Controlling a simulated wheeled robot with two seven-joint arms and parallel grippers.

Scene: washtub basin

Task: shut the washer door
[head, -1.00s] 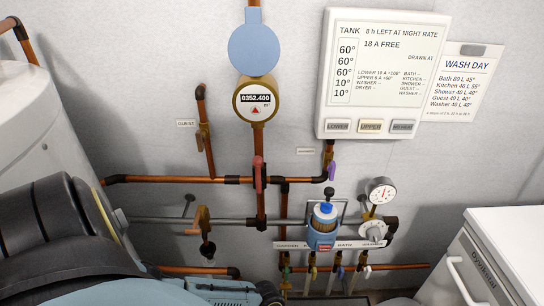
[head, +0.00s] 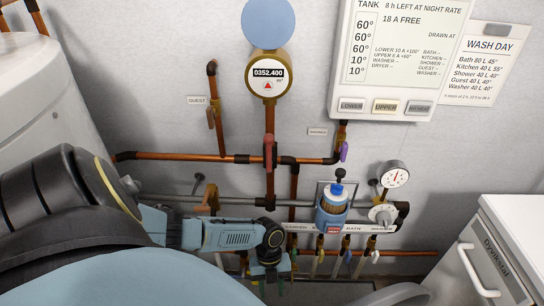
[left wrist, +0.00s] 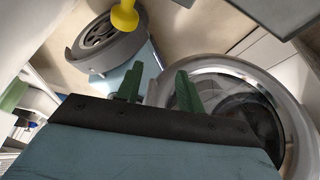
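In the left wrist view a round washer door (left wrist: 290,100), with a pale grey rim around dark glass, fills the right side. I cannot tell how far it stands open. My left gripper (left wrist: 158,88) has two green fingers spread apart with nothing between them. Its right finger overlaps the door's rim in the picture; contact cannot be told. In the head view the left gripper (head: 269,280) points down at the bottom middle, below the pipes. The washer door cannot be made out clearly there. My right gripper is not in view.
A white cabinet with a handle (head: 478,270) stands at the right. Copper pipes (head: 190,156), a blue filter (head: 331,210) and a gauge (head: 396,175) line the wall behind the left gripper. A white tank (head: 40,90) stands at the left.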

